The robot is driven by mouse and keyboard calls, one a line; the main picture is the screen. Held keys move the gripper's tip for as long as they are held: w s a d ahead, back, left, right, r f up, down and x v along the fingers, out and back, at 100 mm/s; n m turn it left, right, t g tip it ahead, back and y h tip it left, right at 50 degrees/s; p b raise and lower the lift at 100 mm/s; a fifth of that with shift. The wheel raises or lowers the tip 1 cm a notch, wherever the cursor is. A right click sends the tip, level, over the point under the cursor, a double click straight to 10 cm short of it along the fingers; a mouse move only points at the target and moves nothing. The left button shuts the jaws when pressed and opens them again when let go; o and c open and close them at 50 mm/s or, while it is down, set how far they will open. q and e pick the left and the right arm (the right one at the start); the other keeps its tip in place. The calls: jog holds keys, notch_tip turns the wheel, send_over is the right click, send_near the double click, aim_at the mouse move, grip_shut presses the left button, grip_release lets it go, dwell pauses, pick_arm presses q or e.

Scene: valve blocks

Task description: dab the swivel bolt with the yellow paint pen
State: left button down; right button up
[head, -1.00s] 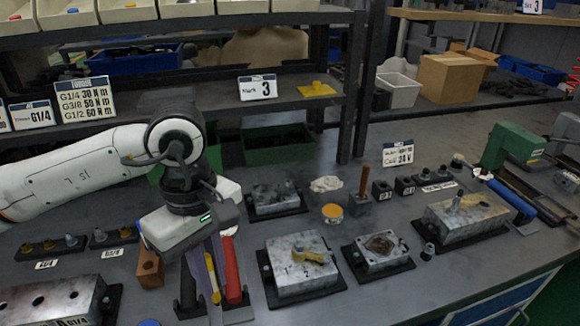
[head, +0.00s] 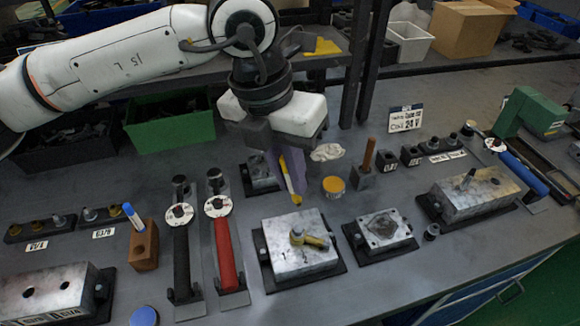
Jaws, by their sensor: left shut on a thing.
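The pen is above the back edge of a grey metal valve block (head: 282,256) marked 1 and 2. On that block's top sits a brass-coloured fitting with the swivel bolt (head: 297,233) at its left end. The pen tip appears above and apart from the bolt. My right gripper is not in view.
Red (head: 226,258) and black (head: 181,255) torque wrenches rest left of the block. A wooden holder (head: 144,246) carries a blue-capped pen. A second block (head: 384,231) stands right, a yellow-lidded tin (head: 333,186) behind. A shelf post (head: 355,60) rises close to my arm.

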pick_arm(q)
jog(key=shift+a+b+x, duration=0.2)
jog(key=shift+b+x, duration=0.25)
jog(key=shift+x, duration=0.5)
jog(key=shift+a+b+x, duration=0.15)
jog(key=shift+b+x, duration=0.25)
jog(key=shift+x, duration=0.55)
jog(key=shift+a+b+x, duration=0.2)
jog(key=shift+b+x, duration=0.25)
jog(key=shift+x, duration=0.5)
jog(key=shift+s+f, duration=0.1)
jog(key=shift+s, duration=0.15)
jog(key=shift+f+b, duration=0.5)
jog(key=shift+b, duration=0.05)
jog(key=shift+s+f+b, duration=0.1)
jog(key=shift+f+b, duration=0.05)
jog(key=shift+b, duration=0.25)
dwell(0.5)
jog(key=shift+w+d+p+v, duration=0.15)
jog(key=shift+p+v, duration=0.35)
jog(key=shift+v, duration=0.65)
jog(key=shift+d+p+v, duration=0.3)
jog(key=shift+p+v, duration=0.25)
jog(key=shift+v, duration=0.65)
jog(key=shift+w+d+p+v, duration=0.15)
jog(key=shift+p+v, duration=0.35)
jog(key=shift+v, duration=0.65)
